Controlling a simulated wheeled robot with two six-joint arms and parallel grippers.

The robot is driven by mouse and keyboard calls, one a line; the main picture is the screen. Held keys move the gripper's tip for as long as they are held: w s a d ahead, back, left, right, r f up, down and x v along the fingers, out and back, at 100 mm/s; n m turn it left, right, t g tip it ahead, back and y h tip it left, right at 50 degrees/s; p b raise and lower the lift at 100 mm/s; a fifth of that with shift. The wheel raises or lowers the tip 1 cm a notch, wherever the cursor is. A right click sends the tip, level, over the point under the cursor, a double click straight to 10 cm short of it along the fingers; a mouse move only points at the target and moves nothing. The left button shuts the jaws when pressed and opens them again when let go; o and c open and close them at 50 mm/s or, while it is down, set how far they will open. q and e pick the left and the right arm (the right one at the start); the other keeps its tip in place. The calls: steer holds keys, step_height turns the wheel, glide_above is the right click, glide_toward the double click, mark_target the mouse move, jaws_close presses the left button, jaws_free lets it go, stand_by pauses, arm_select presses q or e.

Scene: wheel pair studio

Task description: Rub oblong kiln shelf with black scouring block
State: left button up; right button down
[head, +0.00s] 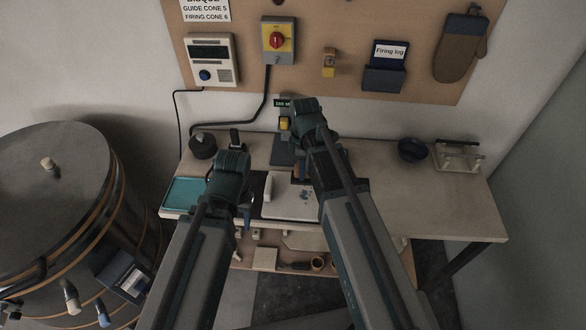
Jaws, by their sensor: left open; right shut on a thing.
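The oblong kiln shelf (288,208) is a pale slab with small blue spots, lying on a dark mat on the bench. My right gripper (302,178) is over the far right part of the shelf, largely hidden by its own arm. It is shut on a small dark thing, which looks like the black scouring block; I cannot tell whether it touches the shelf. My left gripper (243,214) is open near the left edge of the shelf, partly hidden by its arm. A pale upright piece (268,187) stands at the shelf's left side.
A teal tray (184,194) lies at the bench's left end. A dark round pot (203,146) stands behind it. A dark bowl (412,150) and a pale rack (457,156) stand at the back right. The bench's right part is clear. A kiln (50,190) stands at left.

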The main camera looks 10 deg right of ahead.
stand_by(0.4)
steer(key=shift+f+b, duration=0.65)
steer(key=shift+f, duration=0.05)
step_height(320, 180, down, 6)
steer(key=b, duration=0.6)
steer(key=shift+f, duration=0.15)
steer(key=d, duration=0.2)
steer(key=s, duration=0.1)
steer(key=shift+d+r, duration=0.35)
steer(key=shift+d, duration=0.35)
steer(key=shift+a, duration=0.1)
